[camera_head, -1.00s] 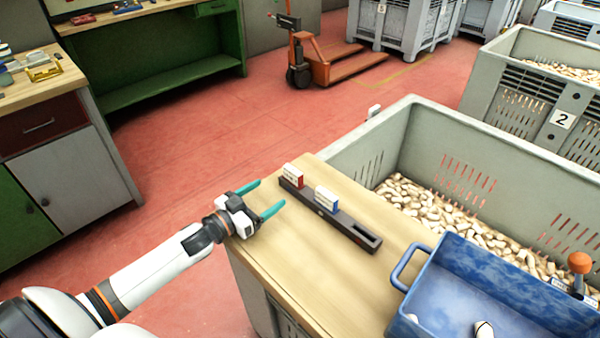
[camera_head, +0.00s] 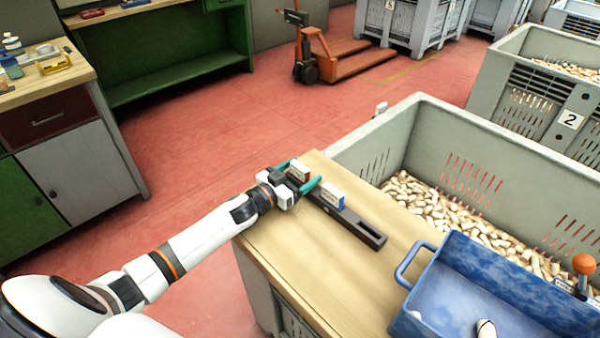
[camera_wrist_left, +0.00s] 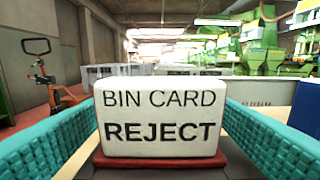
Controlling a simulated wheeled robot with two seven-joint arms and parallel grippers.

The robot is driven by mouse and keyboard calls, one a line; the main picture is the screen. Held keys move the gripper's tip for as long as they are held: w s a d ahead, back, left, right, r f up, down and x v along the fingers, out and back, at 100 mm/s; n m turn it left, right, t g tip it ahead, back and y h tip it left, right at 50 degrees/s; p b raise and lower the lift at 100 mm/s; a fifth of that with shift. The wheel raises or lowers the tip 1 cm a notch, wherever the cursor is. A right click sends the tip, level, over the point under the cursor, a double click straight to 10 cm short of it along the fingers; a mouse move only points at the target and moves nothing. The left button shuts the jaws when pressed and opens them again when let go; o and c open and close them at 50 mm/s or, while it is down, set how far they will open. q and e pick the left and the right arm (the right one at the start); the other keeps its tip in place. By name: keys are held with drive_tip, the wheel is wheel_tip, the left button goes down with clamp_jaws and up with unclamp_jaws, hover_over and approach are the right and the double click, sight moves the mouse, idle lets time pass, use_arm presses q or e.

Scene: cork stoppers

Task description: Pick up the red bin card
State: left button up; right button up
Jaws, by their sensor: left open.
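The red bin card (camera_head: 299,172) is a white block with a red base, standing in the dark card holder (camera_head: 352,222) on the wooden table. In the left wrist view the card (camera_wrist_left: 160,118) reads "BIN CARD REJECT" and stands upright between the two teal fingers. My left gripper (camera_head: 301,177) is open around the card, with a finger on either side; a narrow gap shows at each side in the wrist view. A second card, white and blue (camera_head: 331,195), stands beside it in the holder, close to the nearer finger. My right gripper is not in view.
A blue tray (camera_head: 421,262) with a handle stands at the table's right. A grey bin (camera_head: 375,150) full of corks is behind the table. The holder's right slot is empty. The table's front left is bare.

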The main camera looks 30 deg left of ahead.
use_arm(q)
drive_tip(key=c, duration=1.1)
drive_tip(key=shift+o, duration=0.2)
drive_tip(key=shift+r, duration=0.15)
